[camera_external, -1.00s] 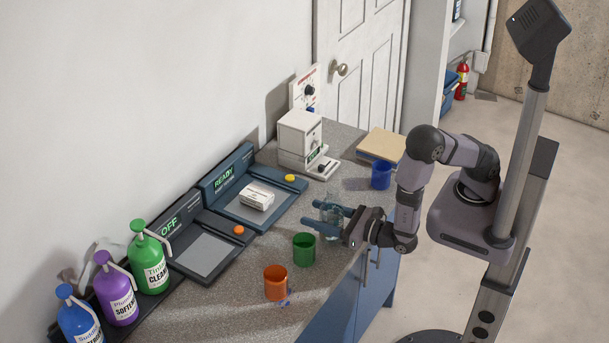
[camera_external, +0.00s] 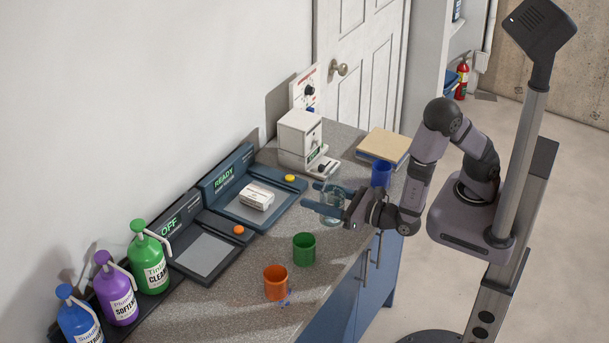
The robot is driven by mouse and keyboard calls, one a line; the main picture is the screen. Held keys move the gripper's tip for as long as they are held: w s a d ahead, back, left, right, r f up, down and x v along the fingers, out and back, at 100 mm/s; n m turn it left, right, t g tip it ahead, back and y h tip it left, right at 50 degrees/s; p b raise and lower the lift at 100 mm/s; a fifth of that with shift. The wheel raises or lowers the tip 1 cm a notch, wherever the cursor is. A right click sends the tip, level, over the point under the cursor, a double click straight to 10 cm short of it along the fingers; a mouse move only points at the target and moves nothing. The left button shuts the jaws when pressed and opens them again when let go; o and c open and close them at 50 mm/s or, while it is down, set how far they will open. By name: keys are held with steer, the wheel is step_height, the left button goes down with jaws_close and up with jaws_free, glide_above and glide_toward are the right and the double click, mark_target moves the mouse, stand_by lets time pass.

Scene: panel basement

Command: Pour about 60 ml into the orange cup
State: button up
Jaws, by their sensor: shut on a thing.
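The orange cup (camera_external: 276,284) stands upright on the counter near its front edge. My gripper (camera_external: 325,197) is shut on a clear glass vessel (camera_external: 333,215), its blue fingers on either side of it. The vessel is behind and to the right of the orange cup, apart from it, and looks roughly upright above the counter. How much liquid it holds is too small to tell. The inside of the orange cup cannot be read either. A small bluish patch shows at the orange cup's lower right.
A green cup (camera_external: 304,249) stands between the vessel and the orange cup. A blue cup (camera_external: 381,173) and a tan-topped block (camera_external: 383,145) are farther back. A device reading READY (camera_external: 228,188) holds a white box (camera_external: 257,196). A device reading OFF (camera_external: 205,258) and pump bottles (camera_external: 150,262) line the wall.

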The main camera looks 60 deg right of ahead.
step_height(320, 180, up, 5)
steer(key=b, duration=0.6)
glide_above(276, 283)
steer(key=s+a, duration=0.1)
steer(key=a, duration=0.4)
step_height(276, 283, down, 10)
steer(key=shift+s, duration=0.25)
steer(key=shift+a+r, duration=0.1)
steer(key=shift+a, duration=0.05)
